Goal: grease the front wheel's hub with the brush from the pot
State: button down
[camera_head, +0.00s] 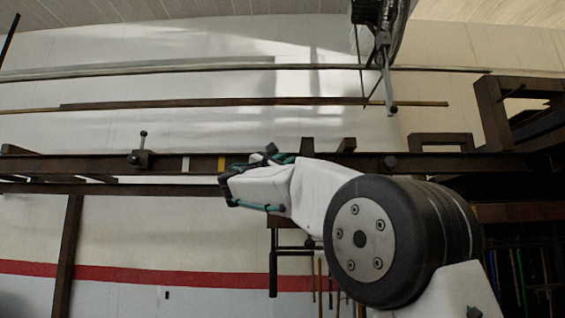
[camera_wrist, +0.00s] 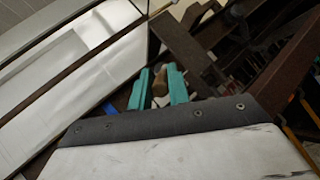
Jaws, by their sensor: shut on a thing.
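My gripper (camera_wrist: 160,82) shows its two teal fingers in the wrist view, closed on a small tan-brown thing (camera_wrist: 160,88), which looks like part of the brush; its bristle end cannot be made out. In the head view my gripper (camera_head: 270,155) is in front of the dark rail, with what it holds mostly hidden. A dark, partly cut-off assembly (camera_head: 368,14) with a curved grey part and a thin metal arm hangs at the top right. I cannot tell whether it includes the front wheel or its hub. I cannot make out the pot in either view.
A long dark rail (camera_head: 80,165) crosses behind my arm, with a small clamp with an upright lever (camera_head: 140,157) on it. Dark beams (camera_head: 492,115) stand at the right. Long-handled tools (camera_head: 520,270) hang lower right.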

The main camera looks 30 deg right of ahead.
jog(key=shift+s+d, duration=0.15)
jog(key=shift+d, duration=0.05)
jog(key=shift+w+d+r, duration=0.1)
jog(key=shift+w+d, duration=0.1)
jog(key=shift+w, duration=0.15)
